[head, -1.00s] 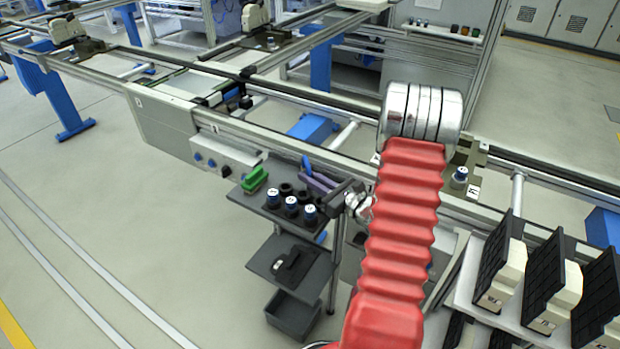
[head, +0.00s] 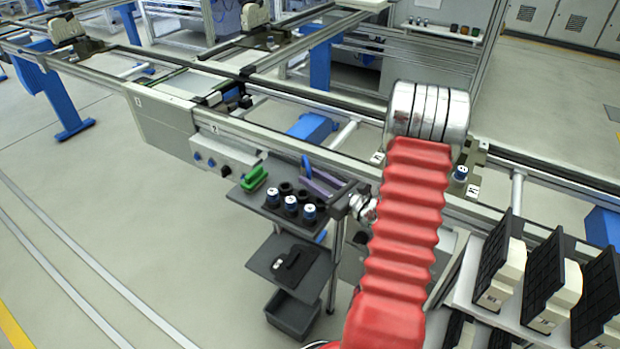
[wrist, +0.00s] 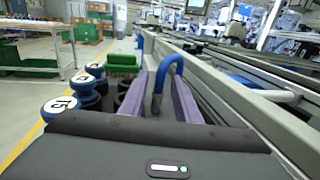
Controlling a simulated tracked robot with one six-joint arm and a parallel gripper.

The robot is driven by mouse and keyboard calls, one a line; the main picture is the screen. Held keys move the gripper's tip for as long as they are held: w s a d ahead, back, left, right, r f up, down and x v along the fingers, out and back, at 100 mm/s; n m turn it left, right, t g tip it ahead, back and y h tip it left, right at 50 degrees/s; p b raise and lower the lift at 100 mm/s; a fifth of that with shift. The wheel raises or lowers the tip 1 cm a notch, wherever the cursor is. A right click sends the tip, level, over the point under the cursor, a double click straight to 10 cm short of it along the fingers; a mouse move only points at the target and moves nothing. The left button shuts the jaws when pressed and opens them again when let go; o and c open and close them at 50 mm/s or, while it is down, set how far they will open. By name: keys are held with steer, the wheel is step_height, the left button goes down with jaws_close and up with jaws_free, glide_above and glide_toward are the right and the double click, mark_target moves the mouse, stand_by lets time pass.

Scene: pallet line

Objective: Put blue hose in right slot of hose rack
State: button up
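My gripper (head: 307,179) has two purple fingers and reaches left over the small dark shelf. In the wrist view, its fingers (wrist: 165,80) stand apart with a gap between them, so it looks open. The blue hose (head: 306,163) stands up at the fingertips. In the wrist view, the hose (wrist: 172,70) is a curved blue tube with a grey end, seen between the fingers and bending over to the right. I cannot tell whether it touches a finger. I cannot pick out the right slot of the hose rack; my gripper and arm hide part of this area.
On the shelf (head: 245,197) stand several blue-and-white capped cylinders (head: 291,204), black rings and a green block (head: 254,178). A conveyor rail (head: 262,139) runs close behind. Black panels in pale holders (head: 549,282) stand at the right. The floor at left is clear.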

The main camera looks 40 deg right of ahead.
steer(key=s+d, duration=0.1)
steer(key=s, duration=0.9)
steer(key=shift+s+d, duration=0.2)
steer(key=shift+o, duration=0.4)
steer(key=shift+a, duration=0.1)
